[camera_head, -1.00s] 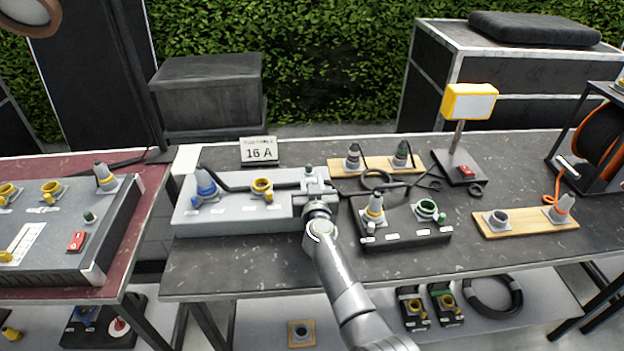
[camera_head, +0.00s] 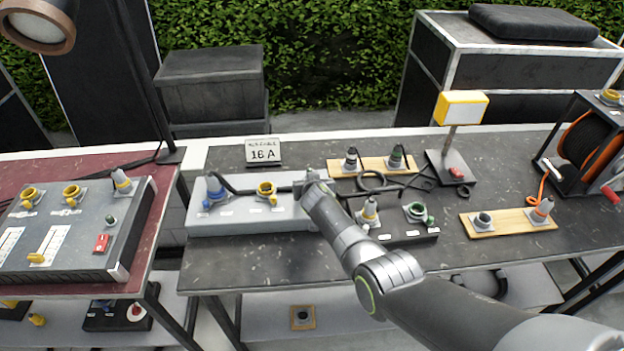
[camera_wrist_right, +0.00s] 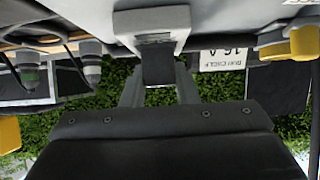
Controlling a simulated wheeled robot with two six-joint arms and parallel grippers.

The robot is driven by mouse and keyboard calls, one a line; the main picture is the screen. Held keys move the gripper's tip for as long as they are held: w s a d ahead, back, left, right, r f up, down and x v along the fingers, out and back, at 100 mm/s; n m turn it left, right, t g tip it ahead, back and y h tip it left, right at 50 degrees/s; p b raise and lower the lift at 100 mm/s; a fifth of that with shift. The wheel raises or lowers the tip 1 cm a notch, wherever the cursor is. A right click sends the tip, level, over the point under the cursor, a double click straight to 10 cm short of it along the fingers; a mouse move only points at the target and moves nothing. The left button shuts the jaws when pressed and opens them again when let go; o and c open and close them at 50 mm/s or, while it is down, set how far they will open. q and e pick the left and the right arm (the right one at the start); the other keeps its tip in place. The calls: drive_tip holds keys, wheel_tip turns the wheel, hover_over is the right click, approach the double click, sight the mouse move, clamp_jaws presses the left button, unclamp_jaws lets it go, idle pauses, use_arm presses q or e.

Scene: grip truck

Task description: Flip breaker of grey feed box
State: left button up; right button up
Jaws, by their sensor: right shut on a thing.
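The grey feed box (camera_head: 255,222) is a long pale box on the dark table, with a blue plug (camera_head: 216,188) and a yellow socket (camera_head: 266,190) on top. My right gripper (camera_head: 312,186) is at the box's right end and covers that part in the head view. In the right wrist view, which looks upside down, my right gripper's fingers (camera_wrist_right: 160,92) are shut on a black breaker lever (camera_wrist_right: 156,62) in a pale grey frame (camera_wrist_right: 152,20). Which way the lever is thrown is not clear. My left gripper is not in view.
A black box (camera_head: 402,232) stands close to the right of the feed box. A "16 A" sign (camera_head: 263,152) stands behind. Wooden boards (camera_head: 375,167) carry plugs and cables. Another grey box (camera_head: 70,255) with a red switch lies on the red table. The front of the dark table is clear.

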drive_tip(key=shift+w+g, duration=0.1)
drive_tip(key=shift+g, duration=0.2)
idle(0.4)
drive_tip(key=o, duration=1)
